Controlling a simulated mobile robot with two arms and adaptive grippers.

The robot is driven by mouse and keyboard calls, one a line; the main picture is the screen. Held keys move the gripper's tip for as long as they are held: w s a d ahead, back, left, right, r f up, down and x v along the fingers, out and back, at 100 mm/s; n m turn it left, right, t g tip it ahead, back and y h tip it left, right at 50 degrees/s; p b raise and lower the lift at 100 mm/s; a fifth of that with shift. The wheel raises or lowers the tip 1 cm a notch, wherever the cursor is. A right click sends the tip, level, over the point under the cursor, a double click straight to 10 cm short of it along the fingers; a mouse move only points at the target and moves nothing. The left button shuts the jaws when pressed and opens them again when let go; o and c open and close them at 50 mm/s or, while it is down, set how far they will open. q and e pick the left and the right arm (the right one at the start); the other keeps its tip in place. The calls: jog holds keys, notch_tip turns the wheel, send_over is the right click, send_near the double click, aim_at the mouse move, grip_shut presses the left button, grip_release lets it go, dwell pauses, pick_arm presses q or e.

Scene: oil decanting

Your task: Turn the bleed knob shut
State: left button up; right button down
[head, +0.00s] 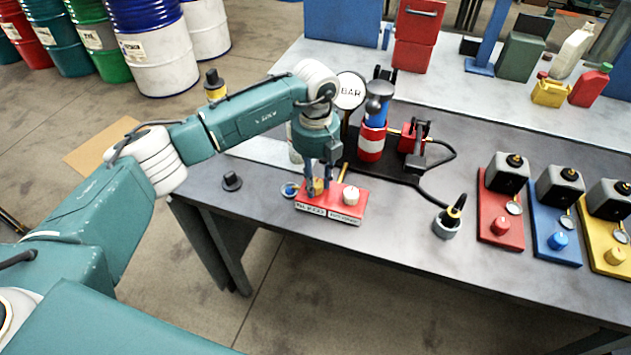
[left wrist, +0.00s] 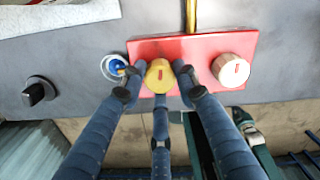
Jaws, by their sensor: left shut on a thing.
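A red block (head: 331,203) with two labelled knobs sits near the table's front edge. Its yellow knob (head: 319,186), on the left, also shows in the left wrist view (left wrist: 159,77), with a red mark on its face. I take it to be the bleed knob; the label is too small to read surely. The white knob (head: 350,195) is on the right, also with a red mark in the left wrist view (left wrist: 233,70). My left gripper (head: 318,184) points down with its fingers shut around the yellow knob. My right gripper is not in view.
A round gauge (head: 349,91) and a red-white-blue cylinder (head: 372,130) stand behind. Red, blue and yellow panels (head: 500,228) are at the right.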

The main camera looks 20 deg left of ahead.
aim_at(315, 183)
pick_arm(q)
jog(key=shift+n, duration=0.9)
jog(key=o, duration=1.2)
jog(key=shift+c, duration=0.2)
notch_tip(315, 183, up, 12)
